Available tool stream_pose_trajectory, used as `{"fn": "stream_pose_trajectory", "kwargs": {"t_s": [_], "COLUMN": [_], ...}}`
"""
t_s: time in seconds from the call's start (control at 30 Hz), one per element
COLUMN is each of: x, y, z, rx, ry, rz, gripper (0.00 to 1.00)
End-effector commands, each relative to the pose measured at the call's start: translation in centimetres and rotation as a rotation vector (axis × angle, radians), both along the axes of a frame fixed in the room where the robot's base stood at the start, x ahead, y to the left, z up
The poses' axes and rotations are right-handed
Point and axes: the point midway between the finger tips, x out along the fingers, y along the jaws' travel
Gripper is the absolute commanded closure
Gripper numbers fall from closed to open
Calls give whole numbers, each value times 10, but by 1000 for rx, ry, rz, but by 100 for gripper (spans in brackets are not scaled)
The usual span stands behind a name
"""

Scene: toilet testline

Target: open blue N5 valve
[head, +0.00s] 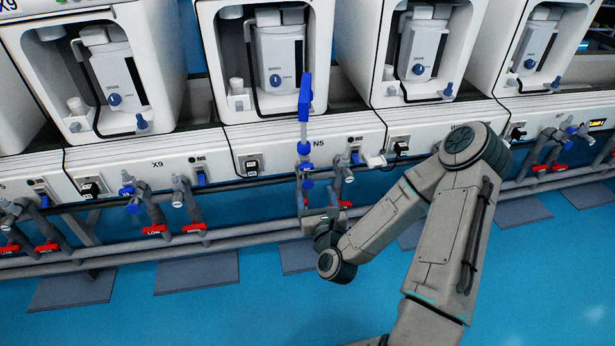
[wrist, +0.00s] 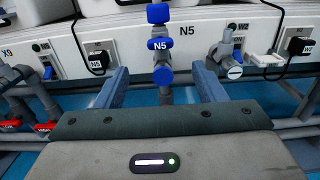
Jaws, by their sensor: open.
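The blue N5 valve (wrist: 160,48) carries an N5 tag and sits on a grey vertical pipe. A blue part shows just below the tag and a blue block above it. My gripper (wrist: 161,72) is open, with one blue-grey finger on each side of the valve's pipe. There are visible gaps between the fingers and the pipe, and I see no contact. In the head view my gripper (head: 308,208) is small and partly hidden at the pipework under the valve.
A tall blue piece (head: 305,97) rises above the N5 valve. Red-handled valves (head: 193,228) and grey horizontal pipes (head: 230,243) run along the line. Open blue floor (head: 190,315) lies in front.

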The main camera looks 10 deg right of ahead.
Motion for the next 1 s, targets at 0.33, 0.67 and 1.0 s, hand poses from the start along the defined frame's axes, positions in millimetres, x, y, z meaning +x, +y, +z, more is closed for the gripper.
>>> {"fn": "stream_pose_trajectory", "kwargs": {"t_s": [0.33,0.67,1.0], "x": [72,110,112], "y": [0,0,0], "z": [-1,0,0], "rx": [-3,-1,-1], "ry": [-4,0,1], "rz": [0,-1,0], "gripper": [36,36,39]}}
